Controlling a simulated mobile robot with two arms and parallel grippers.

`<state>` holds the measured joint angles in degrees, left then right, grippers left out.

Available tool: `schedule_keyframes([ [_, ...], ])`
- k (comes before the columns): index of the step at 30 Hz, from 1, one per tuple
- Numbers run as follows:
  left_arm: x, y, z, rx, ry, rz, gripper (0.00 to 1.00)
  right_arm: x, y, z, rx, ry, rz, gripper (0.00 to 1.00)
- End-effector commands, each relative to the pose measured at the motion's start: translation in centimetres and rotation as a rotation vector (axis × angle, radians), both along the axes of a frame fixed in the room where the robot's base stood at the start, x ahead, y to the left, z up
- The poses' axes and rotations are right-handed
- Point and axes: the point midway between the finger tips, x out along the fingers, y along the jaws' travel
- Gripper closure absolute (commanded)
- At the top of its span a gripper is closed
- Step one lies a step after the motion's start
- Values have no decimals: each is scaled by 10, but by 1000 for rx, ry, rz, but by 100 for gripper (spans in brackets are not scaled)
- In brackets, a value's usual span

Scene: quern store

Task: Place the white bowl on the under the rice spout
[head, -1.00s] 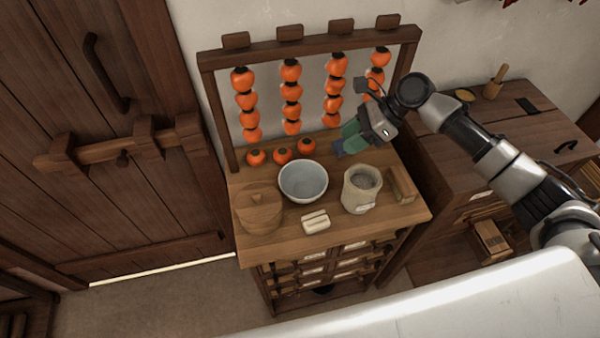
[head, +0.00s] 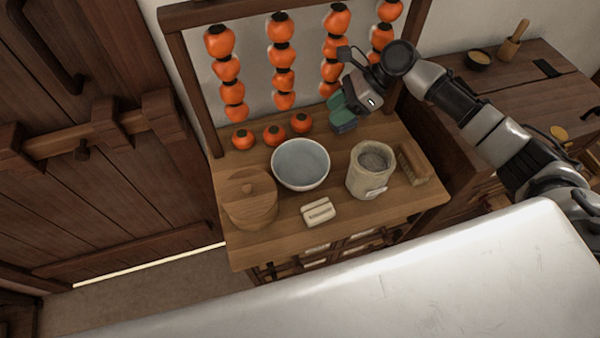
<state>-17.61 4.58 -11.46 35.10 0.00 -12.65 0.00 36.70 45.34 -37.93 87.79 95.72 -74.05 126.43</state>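The white bowl (head: 300,164) stands upright on the wooden cabinet top (head: 290,235), near its middle, and looks empty. My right gripper (head: 342,116) hangs above the back of the cabinet top, behind and to the right of the bowl and apart from it. Its green fingers point down and left; their gap is too unclear to tell open from shut. My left gripper is out of view. No rice spout can be made out.
Around the bowl are a round lidded wooden box (head: 249,198), a pale block (head: 318,212), a stone-like pot (head: 370,170), a brush (head: 412,163) and loose persimmons (head: 274,136). Persimmon strings (head: 282,62) hang behind. A wooden counter (head: 500,95) stands to the right.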

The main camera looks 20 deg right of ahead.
Motion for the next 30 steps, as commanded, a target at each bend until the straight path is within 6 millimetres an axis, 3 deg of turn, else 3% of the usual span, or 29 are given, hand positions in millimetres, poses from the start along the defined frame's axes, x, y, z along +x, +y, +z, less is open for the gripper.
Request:
schedule_keyframes([
  [2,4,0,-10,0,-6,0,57,0,0,-10,0,0,0,60],
  [8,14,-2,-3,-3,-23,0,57,1,16,-23,3,3,2,60],
  [30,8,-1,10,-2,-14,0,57,7,83,-89,2,2,1,60],
])
